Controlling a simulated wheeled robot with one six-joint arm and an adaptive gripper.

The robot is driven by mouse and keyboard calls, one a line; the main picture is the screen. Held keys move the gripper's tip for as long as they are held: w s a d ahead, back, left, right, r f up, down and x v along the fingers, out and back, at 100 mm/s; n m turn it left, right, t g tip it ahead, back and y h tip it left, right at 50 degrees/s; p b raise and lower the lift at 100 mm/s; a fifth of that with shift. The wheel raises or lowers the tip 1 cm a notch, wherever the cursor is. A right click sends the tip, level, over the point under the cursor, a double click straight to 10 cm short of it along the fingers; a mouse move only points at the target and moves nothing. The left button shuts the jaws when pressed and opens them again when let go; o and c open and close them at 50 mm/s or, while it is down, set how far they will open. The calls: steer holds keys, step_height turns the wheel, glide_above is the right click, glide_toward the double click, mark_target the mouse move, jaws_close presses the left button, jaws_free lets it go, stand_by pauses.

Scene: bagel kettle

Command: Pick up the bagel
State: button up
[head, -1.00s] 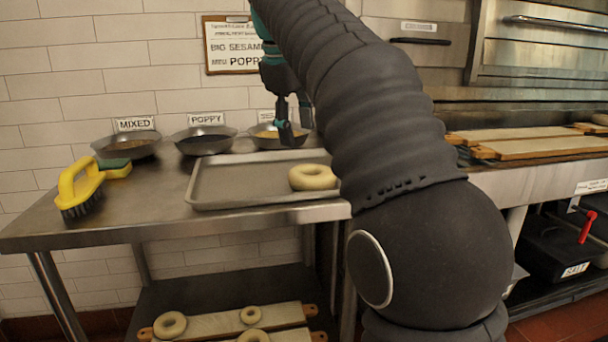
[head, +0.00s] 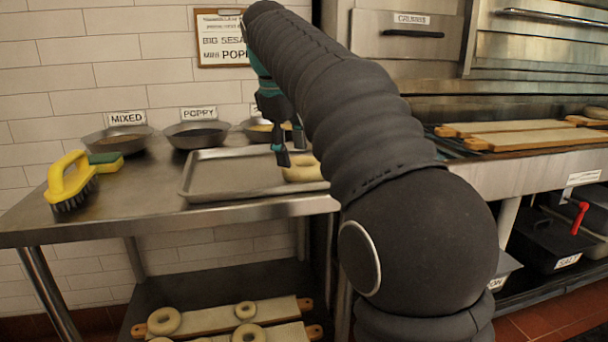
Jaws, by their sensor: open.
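A pale, ring-shaped bagel (head: 302,171) lies on the right part of a grey metal tray (head: 222,182) on the steel table. My arm covers part of its right side. My gripper (head: 290,150) is open and points down over the tray, at the bagel's upper left edge in the picture. One dark fingertip overlaps the tray just left of the bagel, and the other is partly behind my arm. I cannot tell whether a finger touches the bagel.
Bowls marked MIXED (head: 121,142) and POPPY (head: 199,135) and a third bowl (head: 258,130) stand behind the tray. A yellow brush (head: 68,180) and a sponge (head: 105,162) are at the left. More bagels (head: 164,321) lie on boards on the lower shelf.

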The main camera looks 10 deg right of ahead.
mark_target(296, 168)
steer(key=shift+s+b+x, duration=0.15)
steer(key=shift+b+x, duration=0.25)
steer(key=shift+x, duration=0.95)
steer(key=shift+s+b+x, duration=0.1)
steer(key=shift+b+x, duration=0.3)
steer(key=shift+x, duration=0.9)
steer(key=shift+f, duration=0.1)
steer(key=c, duration=0.9)
